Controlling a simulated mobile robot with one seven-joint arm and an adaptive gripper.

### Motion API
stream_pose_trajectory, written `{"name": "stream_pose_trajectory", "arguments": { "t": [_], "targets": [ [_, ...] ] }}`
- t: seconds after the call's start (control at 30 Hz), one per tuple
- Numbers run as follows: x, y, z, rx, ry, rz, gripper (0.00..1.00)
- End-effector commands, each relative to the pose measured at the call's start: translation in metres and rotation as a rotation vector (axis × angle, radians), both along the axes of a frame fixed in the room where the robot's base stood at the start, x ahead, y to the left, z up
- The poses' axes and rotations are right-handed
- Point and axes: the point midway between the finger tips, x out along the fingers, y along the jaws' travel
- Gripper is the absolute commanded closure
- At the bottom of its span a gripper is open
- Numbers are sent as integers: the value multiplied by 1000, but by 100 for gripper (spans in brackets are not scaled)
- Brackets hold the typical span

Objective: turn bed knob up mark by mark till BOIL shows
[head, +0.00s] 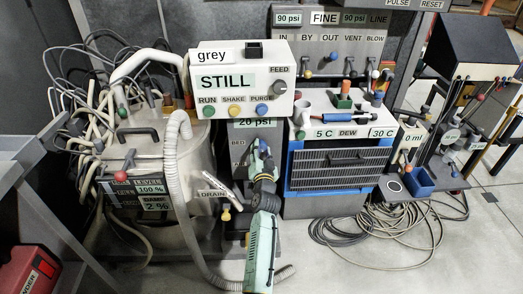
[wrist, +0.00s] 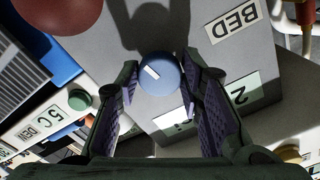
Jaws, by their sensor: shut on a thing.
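The bed knob (wrist: 160,76) is a round blue knob with a short white mark, in the wrist view on a grey panel. The BED label (wrist: 234,20) sits near it, upside down in that view. My gripper (wrist: 162,72) has one finger on each side of the knob and is shut on it. The display (head: 225,82) on the white box reads STILL, not BOIL.
A grey hose (head: 172,170) and a steel vessel (head: 140,170) stand to the left. The dew unit (head: 340,170) is to the right.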

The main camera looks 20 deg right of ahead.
Motion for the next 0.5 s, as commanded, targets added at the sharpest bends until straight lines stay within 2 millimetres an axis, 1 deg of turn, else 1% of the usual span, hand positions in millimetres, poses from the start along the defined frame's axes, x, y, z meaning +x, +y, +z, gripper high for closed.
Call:
{"name": "stream_pose_trajectory", "arguments": {
  "t": [0.2, 0.5],
  "targets": [
    [0, 0, 1, 126, -36, 0, 94],
    [0, 0, 0, 211, -61, -1, 94]
  ]
}}
